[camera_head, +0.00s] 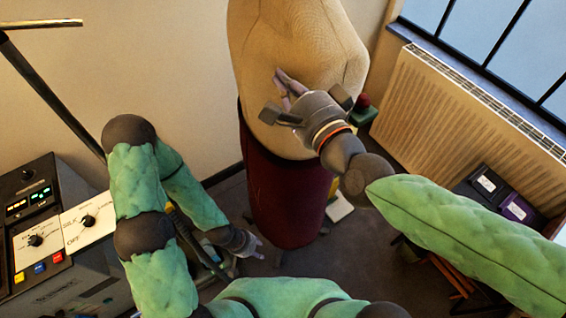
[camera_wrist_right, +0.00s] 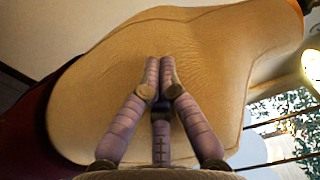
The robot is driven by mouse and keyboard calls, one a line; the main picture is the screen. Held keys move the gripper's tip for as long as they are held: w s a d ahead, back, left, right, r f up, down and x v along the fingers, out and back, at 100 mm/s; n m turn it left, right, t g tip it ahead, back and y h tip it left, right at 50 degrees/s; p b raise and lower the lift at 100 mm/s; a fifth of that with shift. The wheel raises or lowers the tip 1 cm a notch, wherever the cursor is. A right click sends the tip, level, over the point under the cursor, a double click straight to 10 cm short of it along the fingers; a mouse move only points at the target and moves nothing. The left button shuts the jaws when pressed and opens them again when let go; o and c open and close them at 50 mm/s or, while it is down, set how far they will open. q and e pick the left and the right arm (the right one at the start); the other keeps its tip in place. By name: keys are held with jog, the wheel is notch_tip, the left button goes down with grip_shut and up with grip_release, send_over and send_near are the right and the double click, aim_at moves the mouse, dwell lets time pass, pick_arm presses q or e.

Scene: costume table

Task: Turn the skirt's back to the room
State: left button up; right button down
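A beige dress form (camera_head: 300,40) stands upright in the middle of the head view, wearing a dark red skirt (camera_head: 285,200). The form's torso (camera_wrist_right: 215,60) fills much of the right wrist view, with the skirt (camera_wrist_right: 25,130) dark at the left edge. My right gripper (camera_head: 281,76) is in front of the torso, above the skirt. In the right wrist view its fingertips (camera_wrist_right: 160,62) are together with nothing visible between them; contact with the torso is unclear. My left gripper (camera_head: 258,252) is low, beside the skirt's lower left; its finger opening is too small to judge.
A control console (camera_head: 35,240) with dials stands at the left. A radiator (camera_head: 465,120) runs under the window at the right. Dark boxes (camera_head: 500,195) stand at the right, below the radiator. A red round thing (camera_head: 363,100) is behind the form. Some dark floor shows around the skirt.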

aim_at(311, 86)
jog(key=shift+w+d+f+n+g+y+b, duration=0.1)
jog(key=shift+d+f+n+g+y+b, duration=0.4)
jog(key=shift+b, duration=2.2)
jog(key=shift+w+d+r+n+g+y+b, duration=0.25)
jog(key=shift+d+b, duration=0.6)
jog(key=shift+b, duration=1.85)
jog(key=shift+s+d+f+n+g+y+b, duration=0.15)
jog(key=shift+d+f+g+y+b, duration=0.4)
jog(key=shift+b, duration=2.15)
jog(key=shift+w+d+r+b, duration=0.1)
jog(key=shift+d+r+b, duration=0.15)
jog(key=shift+r+b, duration=0.05)
jog(key=shift+r, duration=0.1)
jog(key=shift+d, duration=0.1)
